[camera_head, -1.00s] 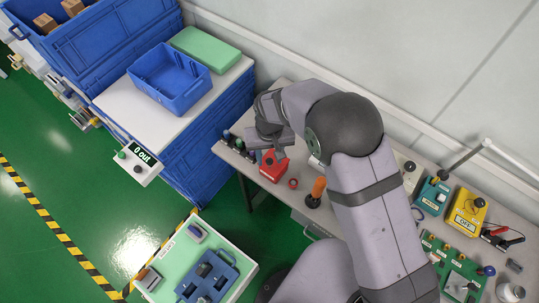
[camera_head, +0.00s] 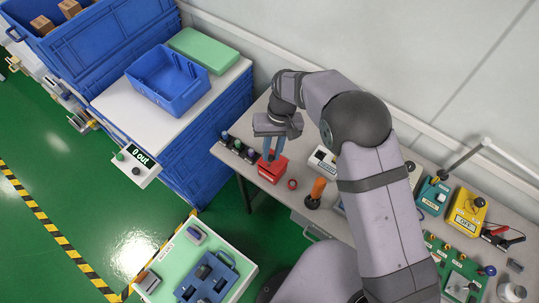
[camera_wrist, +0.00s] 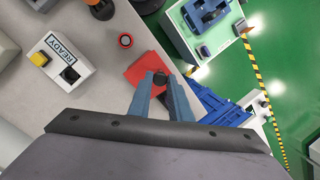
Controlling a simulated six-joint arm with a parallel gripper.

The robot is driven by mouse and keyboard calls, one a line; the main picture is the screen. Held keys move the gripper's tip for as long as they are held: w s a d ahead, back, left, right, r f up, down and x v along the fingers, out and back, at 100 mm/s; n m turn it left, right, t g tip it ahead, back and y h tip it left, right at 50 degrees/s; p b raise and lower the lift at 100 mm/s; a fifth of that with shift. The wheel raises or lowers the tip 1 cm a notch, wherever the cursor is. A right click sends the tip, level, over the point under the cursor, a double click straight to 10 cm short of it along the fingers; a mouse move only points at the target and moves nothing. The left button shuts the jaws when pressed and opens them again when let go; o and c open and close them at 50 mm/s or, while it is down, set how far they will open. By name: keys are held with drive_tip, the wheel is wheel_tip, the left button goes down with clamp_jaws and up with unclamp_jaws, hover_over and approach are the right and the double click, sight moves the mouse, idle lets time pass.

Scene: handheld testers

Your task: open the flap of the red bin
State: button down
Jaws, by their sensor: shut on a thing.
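The red bin (camera_head: 274,172) stands on the grey workbench near its left front edge. In the wrist view its red top (camera_wrist: 143,70) shows just beyond my fingers, with a small black knob (camera_wrist: 160,78) on it. My gripper (camera_head: 270,156) points down at the bin from above. In the wrist view my gripper's blue-grey fingertips (camera_wrist: 160,82) are on either side of the knob and shut on it. The fingers cover part of the top. I cannot tell whether the flap is lifted.
A white box marked READY (camera_wrist: 62,62) is nearby. Several dark and coloured cylinders (camera_head: 238,148) line the bench's left end. Blue crates (camera_head: 205,135) stand further left.

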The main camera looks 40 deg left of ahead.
drive_tip(key=shift+w+r+g+b, duration=0.25)
drive_tip(key=shift+w+g+b, duration=0.5)
drive_tip(key=shift+g, duration=0.1)
drive_tip(key=shift+w+r+g+b, duration=0.2)
drive_tip(key=shift+w+g+b, duration=0.4)
drive_tip(key=shift+g+b, duration=0.2)
drive_tip(key=c, duration=1.6)
unclamp_jaws()
drive_tip(key=shift+r, duration=0.1)
drive_tip(key=shift+b+v, duration=0.55)
drive_tip(key=shift+v, duration=3)
drive_tip(key=shift+w, duration=0.1)
